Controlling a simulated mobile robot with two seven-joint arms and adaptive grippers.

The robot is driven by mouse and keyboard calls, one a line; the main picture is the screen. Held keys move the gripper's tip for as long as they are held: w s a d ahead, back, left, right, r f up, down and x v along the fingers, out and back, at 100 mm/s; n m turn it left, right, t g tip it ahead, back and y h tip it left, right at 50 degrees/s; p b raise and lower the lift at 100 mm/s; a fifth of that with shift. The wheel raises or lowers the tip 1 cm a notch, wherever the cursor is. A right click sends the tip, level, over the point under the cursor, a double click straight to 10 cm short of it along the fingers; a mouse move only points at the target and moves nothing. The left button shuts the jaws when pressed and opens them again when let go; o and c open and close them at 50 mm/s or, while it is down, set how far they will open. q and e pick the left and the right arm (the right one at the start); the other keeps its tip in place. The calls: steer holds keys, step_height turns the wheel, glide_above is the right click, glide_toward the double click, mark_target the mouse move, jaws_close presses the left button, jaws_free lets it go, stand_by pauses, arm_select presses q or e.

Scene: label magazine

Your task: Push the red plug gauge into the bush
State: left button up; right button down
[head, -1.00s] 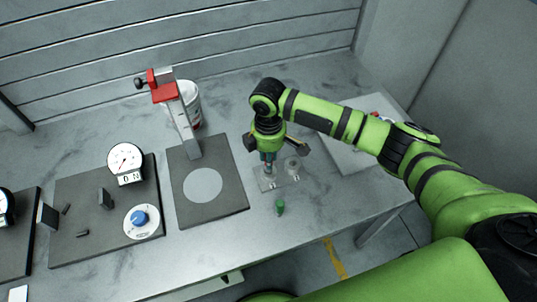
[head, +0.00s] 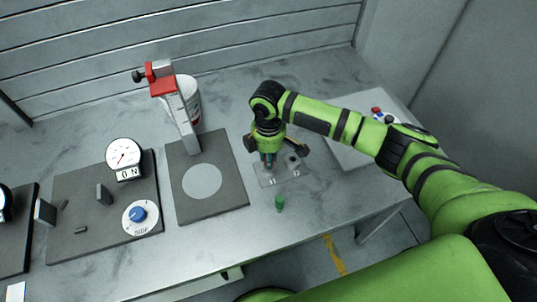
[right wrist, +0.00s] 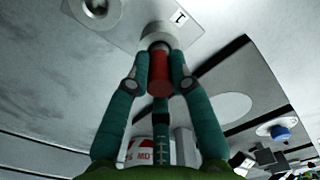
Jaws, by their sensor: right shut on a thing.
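The red plug gauge (right wrist: 159,72) is between the fingers of my right gripper (right wrist: 160,80), which is shut on it. In the right wrist view, its far end meets the pale round bush (right wrist: 157,34) on the light plate. How deep it sits in the bush cannot be told. In the head view my right gripper (head: 268,162) points down over the plate (head: 266,181), hiding the gauge and this bush. A second bush (head: 292,161) stands to the right on the same plate. My left gripper is not in view.
A green plug gauge (head: 280,203) stands in front of the plate. Left of it is a dark base (head: 215,207) with a red-topped stand (head: 163,86); further left are a dial gauge (head: 123,153) and a blue knob (head: 138,214). A pale panel (head: 347,152) lies at right.

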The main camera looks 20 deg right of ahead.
steer(key=shift+f, duration=0.6)
steer(key=c, duration=1)
jaws_free()
step_height(320, 180, up, 12)
steer(key=shift+r, duration=0.1)
